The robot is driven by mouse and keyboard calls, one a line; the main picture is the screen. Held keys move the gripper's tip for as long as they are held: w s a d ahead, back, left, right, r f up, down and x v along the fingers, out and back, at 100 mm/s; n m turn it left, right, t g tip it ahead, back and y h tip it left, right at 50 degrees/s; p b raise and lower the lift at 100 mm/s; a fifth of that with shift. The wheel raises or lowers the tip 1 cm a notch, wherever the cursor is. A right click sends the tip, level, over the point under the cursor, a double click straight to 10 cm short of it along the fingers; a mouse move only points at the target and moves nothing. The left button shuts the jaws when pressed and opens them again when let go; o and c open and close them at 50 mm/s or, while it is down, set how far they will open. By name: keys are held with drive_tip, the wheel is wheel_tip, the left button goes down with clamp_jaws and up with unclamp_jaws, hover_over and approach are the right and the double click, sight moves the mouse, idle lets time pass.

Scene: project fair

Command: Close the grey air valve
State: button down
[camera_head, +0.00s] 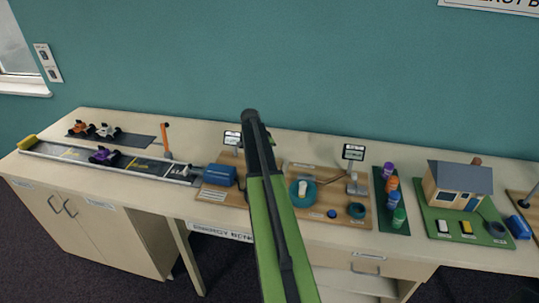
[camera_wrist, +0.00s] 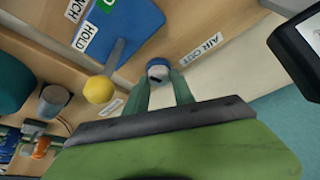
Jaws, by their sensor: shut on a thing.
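The grey air valve (camera_wrist: 158,66) is a small round grey knob with a dark slot. In the wrist view it stands on the wooden board near the "AIR OUT" label (camera_wrist: 202,46). My gripper (camera_wrist: 161,82) has its two teal fingers on either side of the knob and is shut on it. The finger tips are at the knob's near side. I cannot tell from the slot whether the valve is open or closed. In the head view my green arm hides the valve and the fingers.
A blue box (camera_wrist: 122,25) with "HOLD" on its label and a yellow-balled lever (camera_wrist: 98,89) stand left of my gripper. A grey cylinder (camera_wrist: 53,98) is farther left. In the head view, a car track (camera_head: 125,165) lies left and a model house (camera_head: 457,184) stands right.

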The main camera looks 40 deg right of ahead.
drive_tip(key=shift+w+a+m+g, duration=0.1)
drive_tip(key=shift+w+m+g, duration=0.1)
drive_tip(key=shift+m, duration=0.4)
drive_tip(key=shift+w+a+m+g, duration=0.1)
drive_tip(key=shift+m+g, duration=0.1)
drive_tip(key=shift+m, duration=0.7)
drive_tip(key=c, duration=1.1)
unclamp_jaws()
drive_tip(key=shift+d, duration=0.1)
drive_tip(key=shift+r+p, duration=0.45)
drive_tip(key=shift+p, duration=0.05)
drive_tip(key=p+v, duration=1.5)
drive_tip(key=v, duration=0.1)
drive_tip(key=shift+w+r, duration=0.2)
drive_tip(key=shift+r, duration=0.05)
